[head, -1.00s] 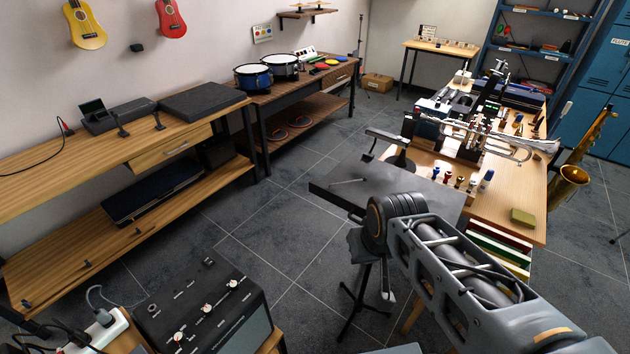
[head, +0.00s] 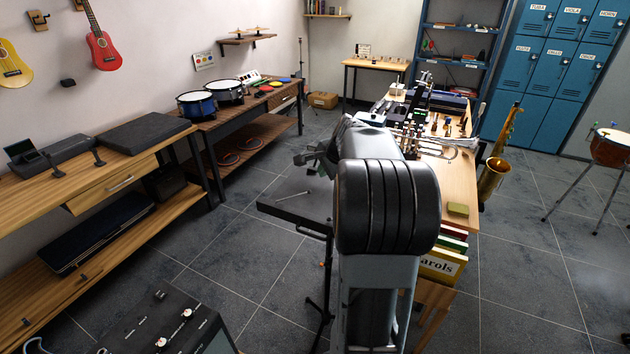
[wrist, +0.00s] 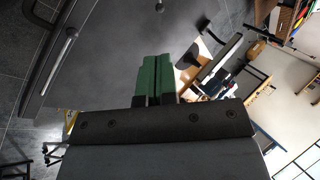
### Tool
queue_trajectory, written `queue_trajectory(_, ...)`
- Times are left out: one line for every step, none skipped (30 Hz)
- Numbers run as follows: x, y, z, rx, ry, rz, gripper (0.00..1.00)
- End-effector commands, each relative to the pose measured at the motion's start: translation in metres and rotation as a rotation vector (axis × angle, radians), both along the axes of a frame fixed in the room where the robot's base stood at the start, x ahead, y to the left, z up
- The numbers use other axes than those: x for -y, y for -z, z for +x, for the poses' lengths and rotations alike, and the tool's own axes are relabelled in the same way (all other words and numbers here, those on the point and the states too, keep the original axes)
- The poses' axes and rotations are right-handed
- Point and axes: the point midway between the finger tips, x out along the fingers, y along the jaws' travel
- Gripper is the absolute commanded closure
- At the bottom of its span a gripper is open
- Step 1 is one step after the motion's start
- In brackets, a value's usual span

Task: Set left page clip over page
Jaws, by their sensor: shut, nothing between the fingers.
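The dark music stand (head: 268,207) shows in the head view at the middle, partly hidden behind my arm. I cannot make out a page; the other clip is not clear.
A wooden workbench (head: 458,185) with a trumpet (head: 450,149) and small parts stands behind and right of the stand. Books (head: 442,264) are under its near end. A saxophone (head: 495,165) is at its right.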

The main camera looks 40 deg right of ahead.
Motion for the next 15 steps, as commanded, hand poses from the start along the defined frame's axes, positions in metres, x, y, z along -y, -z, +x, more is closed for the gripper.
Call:
queue_trajectory(0.002,0.006,0.004,-0.001,0.006,0.006,1.0)
queue_trajectory(0.002,0.01,0.006,-0.001,0.007,0.007,1.0)
queue_trajectory(0.002,0.016,0.01,-0.001,0.007,0.006,1.0)
queue_trajectory(0.002,0.021,0.013,-0.002,0.006,0.006,1.0)
queue_trajectory(0.002,0.026,0.016,-0.003,0.004,0.005,1.0)
queue_trajectory(0.001,0.033,0.02,-0.003,0.003,0.005,1.0)
queue_trajectory(0.001,0.038,0.023,-0.003,0.003,0.005,1.0)
queue_trajectory(0.002,0.042,0.026,-0.003,0.003,0.004,1.0)
queue_trajectory(0.002,0.049,0.03,-0.003,0.003,0.006,1.0)
queue_trajectory(0.002,0.054,0.033,-0.003,0.004,0.005,1.0)
queue_trajectory(0.002,0.059,0.036,-0.003,0.004,0.005,1.0)
queue_trajectory(0.002,0.065,0.04,-0.003,0.002,0.004,1.0)
queue_trajectory(0.002,0.069,0.043,-0.003,0.002,0.004,1.0)
queue_trajectory(0.002,0.073,0.045,-0.003,0.001,0.003,1.0)
queue_trajectory(0.002,0.079,0.049,-0.003,0.002,0.004,1.0)
